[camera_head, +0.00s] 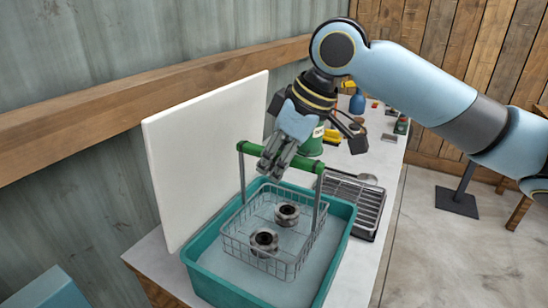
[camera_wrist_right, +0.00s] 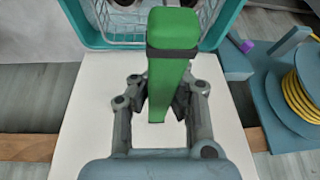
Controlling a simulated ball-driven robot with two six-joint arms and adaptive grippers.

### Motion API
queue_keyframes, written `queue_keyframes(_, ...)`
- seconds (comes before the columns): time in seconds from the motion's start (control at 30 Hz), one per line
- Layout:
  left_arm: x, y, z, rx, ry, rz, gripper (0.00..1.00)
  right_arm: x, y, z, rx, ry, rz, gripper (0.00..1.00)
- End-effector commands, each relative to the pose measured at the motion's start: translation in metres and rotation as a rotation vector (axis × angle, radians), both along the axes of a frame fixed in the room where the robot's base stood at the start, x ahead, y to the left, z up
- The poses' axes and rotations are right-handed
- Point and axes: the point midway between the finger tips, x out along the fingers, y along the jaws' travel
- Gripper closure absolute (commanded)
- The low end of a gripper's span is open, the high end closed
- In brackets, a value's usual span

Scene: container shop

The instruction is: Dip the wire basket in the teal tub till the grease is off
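The teal tub (camera_head: 205,264) stands on the near end of the counter with pale liquid in it. The wire basket (camera_head: 232,247) hangs in the tub, holding two grey metal rings with dark patches. I cannot tell how deep its bottom sits in the liquid. Its green handle (camera_head: 250,149) spans above it on two uprights. My right gripper (camera_head: 274,165) is shut on the middle of the handle. In the right wrist view the green handle (camera_wrist_right: 172,60) lies between its fingers, with the tub's rim (camera_wrist_right: 82,25) beyond. My left gripper is out of view.
A white board (camera_head: 205,150) stands left of the tub against the wall. A metal rack on a dark tray (camera_head: 362,200) is close on the right. A green can (camera_head: 312,143) and a blue bottle (camera_head: 357,103) stand farther back. A yellow cable spool (camera_wrist_right: 298,95) shows in the wrist view.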

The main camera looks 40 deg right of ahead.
Motion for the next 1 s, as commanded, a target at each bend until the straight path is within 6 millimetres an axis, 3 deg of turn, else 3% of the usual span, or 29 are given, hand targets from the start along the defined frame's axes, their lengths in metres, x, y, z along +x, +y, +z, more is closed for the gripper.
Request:
queue_keyframes(0.6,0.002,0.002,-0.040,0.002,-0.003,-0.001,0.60,0.000,0.001,-0.078,0.002,-0.002,0.000,1.00)
queue_keyframes(1.0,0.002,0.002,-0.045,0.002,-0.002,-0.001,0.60,0.000,0.000,-0.091,0.001,-0.002,0.000,1.00)
